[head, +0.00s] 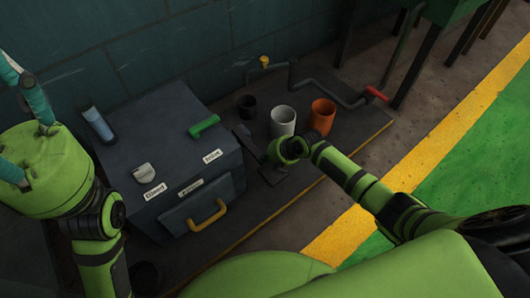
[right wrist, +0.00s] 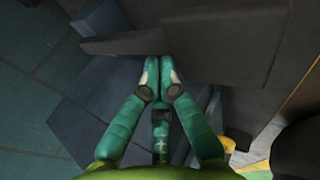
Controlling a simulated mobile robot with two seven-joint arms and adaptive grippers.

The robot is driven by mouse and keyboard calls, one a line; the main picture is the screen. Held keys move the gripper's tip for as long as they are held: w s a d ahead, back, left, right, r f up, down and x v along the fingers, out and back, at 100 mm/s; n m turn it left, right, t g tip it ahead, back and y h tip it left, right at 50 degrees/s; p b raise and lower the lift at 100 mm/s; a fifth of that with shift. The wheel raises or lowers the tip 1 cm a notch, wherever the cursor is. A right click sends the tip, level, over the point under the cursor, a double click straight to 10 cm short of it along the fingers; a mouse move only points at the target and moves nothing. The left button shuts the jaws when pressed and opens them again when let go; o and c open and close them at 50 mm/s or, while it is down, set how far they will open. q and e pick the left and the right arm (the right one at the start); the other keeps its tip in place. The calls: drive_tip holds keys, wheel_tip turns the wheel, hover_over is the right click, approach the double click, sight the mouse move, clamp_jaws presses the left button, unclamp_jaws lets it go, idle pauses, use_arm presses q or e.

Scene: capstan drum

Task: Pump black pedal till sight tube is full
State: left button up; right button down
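The black pedal (head: 247,141) is a dark flat plate beside the grey box, partly hidden by my right gripper (head: 270,158). In the right wrist view a dark plate edge (right wrist: 115,44), which looks like the pedal, lies at the fingertips. My right gripper's teal fingers (right wrist: 158,72) are drawn together with nothing visible between them. I cannot tell whether they touch the plate. The sight tube (head: 97,122) seems to be the pale blue-grey cylinder on the box's left edge; its level is not readable. My left gripper (head: 14,118) is at the left edge, fingers spread, empty, tips partly cut off.
The grey box (head: 130,145) carries a green handle (head: 204,126), a pale knob (head: 144,172) and a yellow front handle (head: 207,216). White (head: 283,121), orange (head: 321,115) and black (head: 247,106) cups and a red-handled crank (head: 374,94) stand behind. Open floor lies right.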

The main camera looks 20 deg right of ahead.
drive_tip(key=shift+s+d+f, duration=0.25)
drive_tip(key=shift+s+f, duration=0.25)
drive_tip(key=shift+f, duration=0.15)
drive_tip(key=shift+r, duration=0.15)
drive_tip(key=shift+w+r+p, duration=0.2)
drive_tip(key=shift+r+p, duration=1.05)
drive_tip(key=shift+r, duration=0.25)
drive_tip(key=shift+w+a+r+p, duration=0.15)
drive_tip(key=shift+w+r+p, duration=0.1)
drive_tip(key=shift+r+p, duration=0.45)
drive_tip(key=shift+w+a+r+p, duration=0.2)
drive_tip(key=shift+r+p, duration=0.15)
drive_tip(key=shift+r, duration=0.5)
drive_tip(key=shift+d, duration=0.1)
drive_tip(key=shift+w, duration=0.1)
drive_tip(key=shift+w+f, duration=0.1)
drive_tip(key=shift+f, duration=0.05)
